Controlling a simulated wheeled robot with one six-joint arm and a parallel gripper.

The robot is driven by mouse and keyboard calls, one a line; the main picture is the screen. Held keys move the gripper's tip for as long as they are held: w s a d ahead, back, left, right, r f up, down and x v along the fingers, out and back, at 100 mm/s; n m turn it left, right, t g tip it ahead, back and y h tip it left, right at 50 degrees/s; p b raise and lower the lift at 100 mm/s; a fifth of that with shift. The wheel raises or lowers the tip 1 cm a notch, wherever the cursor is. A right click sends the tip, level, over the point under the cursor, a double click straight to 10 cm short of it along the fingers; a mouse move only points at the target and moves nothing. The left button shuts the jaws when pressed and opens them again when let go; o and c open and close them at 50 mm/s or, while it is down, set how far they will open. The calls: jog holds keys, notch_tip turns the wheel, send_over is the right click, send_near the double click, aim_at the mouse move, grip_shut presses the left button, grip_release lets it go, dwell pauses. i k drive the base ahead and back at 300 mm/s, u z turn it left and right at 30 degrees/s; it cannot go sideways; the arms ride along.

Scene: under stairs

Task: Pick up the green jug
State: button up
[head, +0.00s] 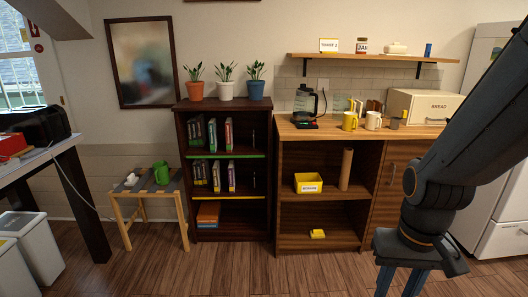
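The green jug (161,173) stands upright on a small wooden stool (147,193) with a dark top, at the left in the head view. A small white item (130,179) lies beside it on the stool. My gripper (400,284) hangs at the lower right, far from the jug and pointing down. Its two blue fingers are apart with floor showing between them, and their tips run to the bottom edge of the picture. No object shows between them.
A dark bookcase (223,106) with three potted plants stands right of the stool. A wooden counter (319,132) holds a coffee maker (304,108) and mugs. A dark-legged table (80,196) and white bins (28,239) are at left. The wooden floor (230,268) in front is clear.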

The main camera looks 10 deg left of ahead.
aim_at(161, 175)
jog(key=u, duration=0.4)
jog(key=i, duration=1.75)
jog(key=u, duration=0.6)
jog(key=i, duration=1.25)
jog(key=u, duration=0.1)
